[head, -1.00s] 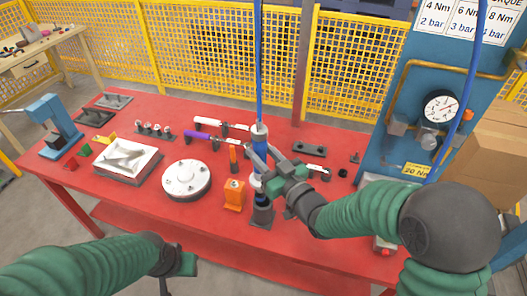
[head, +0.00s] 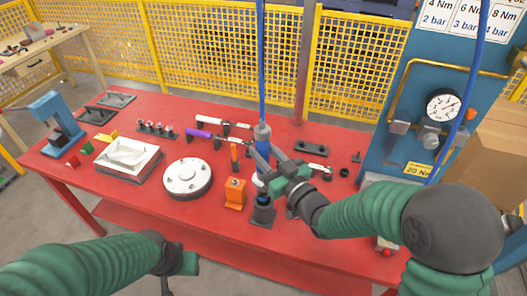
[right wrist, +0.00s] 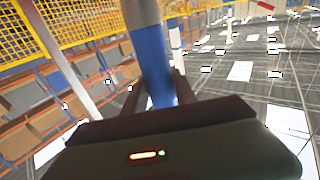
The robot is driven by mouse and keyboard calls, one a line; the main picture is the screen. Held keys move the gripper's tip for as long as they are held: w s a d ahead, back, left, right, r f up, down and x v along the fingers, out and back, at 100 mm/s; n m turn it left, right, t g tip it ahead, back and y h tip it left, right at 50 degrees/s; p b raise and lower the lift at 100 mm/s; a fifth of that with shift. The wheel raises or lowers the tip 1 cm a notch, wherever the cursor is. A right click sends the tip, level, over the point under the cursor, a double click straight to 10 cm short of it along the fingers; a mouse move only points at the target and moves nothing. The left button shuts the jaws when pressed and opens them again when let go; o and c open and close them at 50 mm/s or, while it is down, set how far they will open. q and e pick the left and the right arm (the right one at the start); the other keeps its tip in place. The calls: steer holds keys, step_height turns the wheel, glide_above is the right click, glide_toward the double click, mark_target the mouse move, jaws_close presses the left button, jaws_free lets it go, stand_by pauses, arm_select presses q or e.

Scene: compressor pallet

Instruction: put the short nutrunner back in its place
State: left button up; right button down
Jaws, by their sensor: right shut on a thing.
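The short nutrunner (head: 262,149), a blue and white upright cylinder with a grey top, hangs on a blue hose over the red bench. My right gripper (head: 268,168) is shut around its body. The tool also shows between the fingers in the right wrist view (right wrist: 152,55). A dark round holder (head: 263,213) on a base plate stands directly under the tool. The tool's lower end is at the holder's mouth; I cannot tell how far it is in. My left gripper (head: 184,263) is at the lower left, off the bench, and its jaws cannot be made out.
An orange block (head: 235,195) stands just left of the holder. A round white plate (head: 187,178) and a white square fixture (head: 128,157) lie further left. A blue panel with a gauge (head: 443,105) stands at the right. The front of the red bench (head: 150,205) is clear.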

steer(key=shift+d+f, duration=0.2)
steer(key=shift+d, duration=0.05)
steer(key=shift+a+f+b, duration=0.2)
steer(key=shift+f+b, duration=0.15)
steer(key=shift+b, duration=0.2)
steer(key=shift+d+f+b, duration=0.1)
steer(key=shift+f+b, duration=0.2)
steer(key=shift+f, duration=0.1)
steer(key=shift+f+b, duration=3.55)
steer(key=shift+f, duration=0.25)
stand_by(0.5)
steer(key=c, duration=1)
jaws_free()
steer(key=shift+r, duration=0.1)
steer(key=shift+o, duration=0.5)
